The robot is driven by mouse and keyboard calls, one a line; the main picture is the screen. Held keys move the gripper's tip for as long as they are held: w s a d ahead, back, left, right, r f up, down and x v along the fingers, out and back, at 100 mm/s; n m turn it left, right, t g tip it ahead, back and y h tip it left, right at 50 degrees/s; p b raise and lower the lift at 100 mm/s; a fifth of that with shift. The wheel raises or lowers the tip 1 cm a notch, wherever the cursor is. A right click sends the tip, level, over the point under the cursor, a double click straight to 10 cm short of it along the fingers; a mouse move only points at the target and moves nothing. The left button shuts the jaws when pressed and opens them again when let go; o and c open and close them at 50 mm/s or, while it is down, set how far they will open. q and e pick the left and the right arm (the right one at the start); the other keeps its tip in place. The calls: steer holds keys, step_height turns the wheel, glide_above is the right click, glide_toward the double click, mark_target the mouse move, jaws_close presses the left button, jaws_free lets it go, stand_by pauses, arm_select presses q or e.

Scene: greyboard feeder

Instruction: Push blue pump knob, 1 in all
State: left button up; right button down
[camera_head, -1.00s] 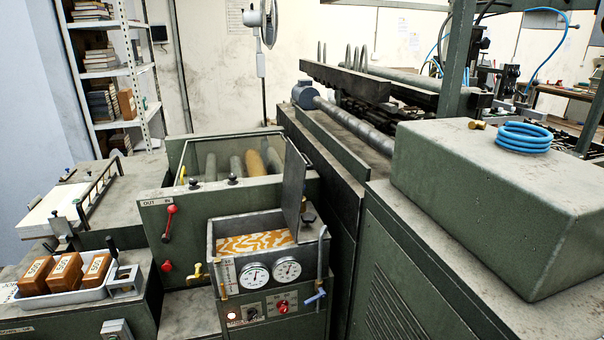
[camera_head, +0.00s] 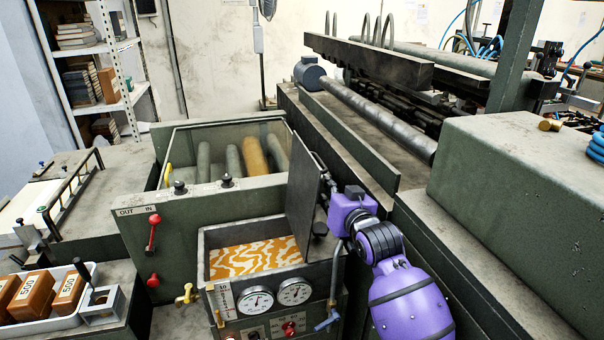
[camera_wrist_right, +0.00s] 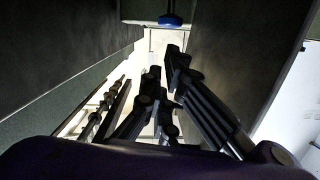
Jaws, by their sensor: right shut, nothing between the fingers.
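A blue lever-like handle (camera_head: 328,319) sits on a thin pipe at the right front of the glue box. In the right wrist view a round blue knob (camera_wrist_right: 170,20) shows at the top, beyond my fingertips and apart from them; I cannot tell whether it is the same part. My right gripper (camera_head: 324,178) is beside the raised dark lid, above the pipe, at the end of my purple arm. Its dark fingers (camera_wrist_right: 165,68) are shut with nothing between them. My left gripper is out of view.
The upright dark lid (camera_head: 301,185) stands close left of my right gripper. The open box holds an orange-and-white patterned surface (camera_head: 255,258), with two gauges (camera_head: 294,291) on its front. Green machine housing (camera_head: 520,200) bounds the right side.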

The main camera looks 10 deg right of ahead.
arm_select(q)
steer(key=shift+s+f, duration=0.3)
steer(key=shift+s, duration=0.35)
arm_select(e)
steer(key=w+f, duration=0.1)
steer(key=w, duration=0.8)
steer(key=shift+a+f, duration=0.25)
steer(key=shift+w, duration=0.1)
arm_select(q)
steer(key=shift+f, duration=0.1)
